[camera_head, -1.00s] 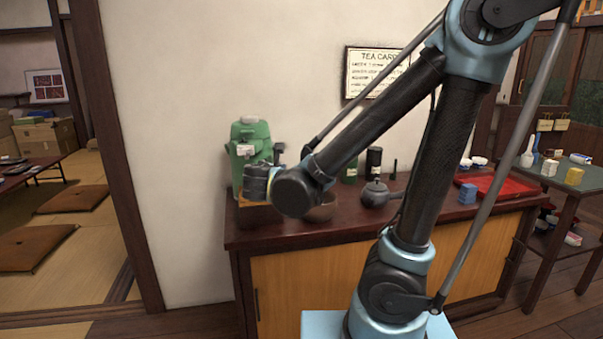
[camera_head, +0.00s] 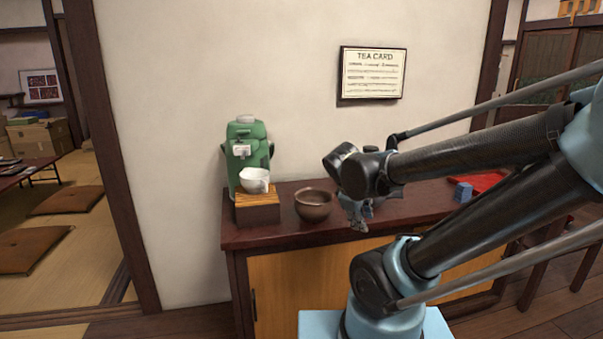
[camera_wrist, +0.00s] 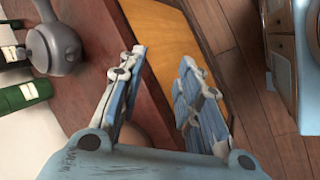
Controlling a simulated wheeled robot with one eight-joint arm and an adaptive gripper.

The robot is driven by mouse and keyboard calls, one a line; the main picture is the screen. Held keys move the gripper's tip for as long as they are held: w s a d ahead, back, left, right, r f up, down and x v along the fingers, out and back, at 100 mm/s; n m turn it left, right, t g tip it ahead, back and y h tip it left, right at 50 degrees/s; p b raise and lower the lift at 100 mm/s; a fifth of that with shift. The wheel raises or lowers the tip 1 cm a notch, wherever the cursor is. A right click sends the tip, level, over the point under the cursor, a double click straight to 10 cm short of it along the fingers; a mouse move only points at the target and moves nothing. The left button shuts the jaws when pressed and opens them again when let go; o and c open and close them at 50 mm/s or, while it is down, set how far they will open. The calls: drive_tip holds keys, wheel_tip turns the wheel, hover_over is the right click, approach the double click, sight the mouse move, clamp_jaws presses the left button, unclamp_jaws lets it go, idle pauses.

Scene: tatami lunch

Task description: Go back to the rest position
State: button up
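My gripper (camera_head: 358,214) hangs in front of the counter (camera_head: 290,233) near its front edge, to the right of the brown bowl. The wrist view shows its two fingers (camera_wrist: 162,80) spread apart with nothing between them, over the counter's edge and the cabinet front. My forearm reaches in from the right in the head view. A white cup (camera_head: 254,181) stands on a small wooden stand (camera_head: 257,213) under the green dispenser (camera_head: 247,146). My gripper is clear of the cup.
The brown bowl (camera_head: 313,207) stands beside the stand. A grey teapot (camera_wrist: 58,48) and green containers (camera_wrist: 24,95) show at the left in the wrist view. A blue block (camera_head: 463,192) and red tray (camera_head: 488,181) lie at the right.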

drive_tip(key=s+f+m+g+y, duration=0.2)
drive_tip(key=s+f+m+y, duration=0.2)
drive_tip(key=s+m, duration=0.5)
drive_tip(key=shift+s+d+m, duration=0.15)
drive_tip(key=shift+d+m, duration=0.3)
drive_tip(key=shift+m, duration=0.65)
